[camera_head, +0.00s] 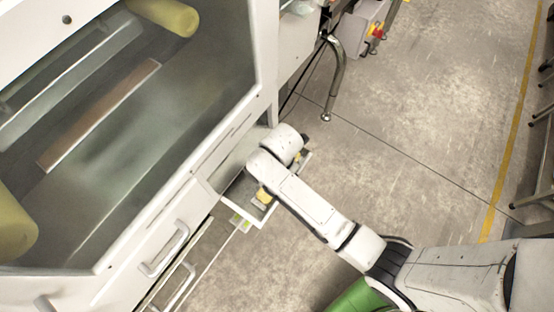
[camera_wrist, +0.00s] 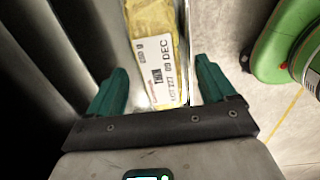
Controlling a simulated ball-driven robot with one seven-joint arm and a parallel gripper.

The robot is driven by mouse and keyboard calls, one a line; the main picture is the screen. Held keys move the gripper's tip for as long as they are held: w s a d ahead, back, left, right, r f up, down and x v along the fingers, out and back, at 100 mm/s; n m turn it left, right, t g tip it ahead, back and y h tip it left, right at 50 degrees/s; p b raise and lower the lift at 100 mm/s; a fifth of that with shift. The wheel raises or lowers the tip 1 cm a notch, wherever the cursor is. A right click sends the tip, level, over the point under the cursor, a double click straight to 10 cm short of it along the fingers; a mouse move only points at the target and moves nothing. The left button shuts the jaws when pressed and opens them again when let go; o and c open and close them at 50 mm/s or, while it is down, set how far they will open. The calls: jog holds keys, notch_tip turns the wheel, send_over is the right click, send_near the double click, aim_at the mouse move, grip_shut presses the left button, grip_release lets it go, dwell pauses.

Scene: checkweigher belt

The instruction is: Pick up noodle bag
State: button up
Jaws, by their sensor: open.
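The noodle bag (camera_wrist: 153,30) is a yellow pack with a white printed label reading "DEC". In the wrist view it lies lengthwise at the top middle, running down between the green fingers. My gripper (camera_wrist: 161,64) is open, with one finger on each side of the bag and a gap on both sides. I cannot tell how far the fingertips are above it. In the head view a small yellow piece, likely the bag (camera_head: 264,195), shows beside my arm in a pale tray (camera_head: 238,187). The gripper itself is hidden there by my wrist.
The white machine cabinet (camera_head: 190,205) with a large window and drawer handles (camera_head: 164,249) stands close on the left. A metal leg (camera_head: 334,90) is behind. Open concrete floor (camera_head: 440,80) lies to the right, with a yellow line.

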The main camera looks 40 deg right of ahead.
jog(key=shift+c, duration=0.5)
jog(key=c, duration=1.2)
jog(key=shift+c, duration=0.2)
jog(key=shift+r, duration=0.15)
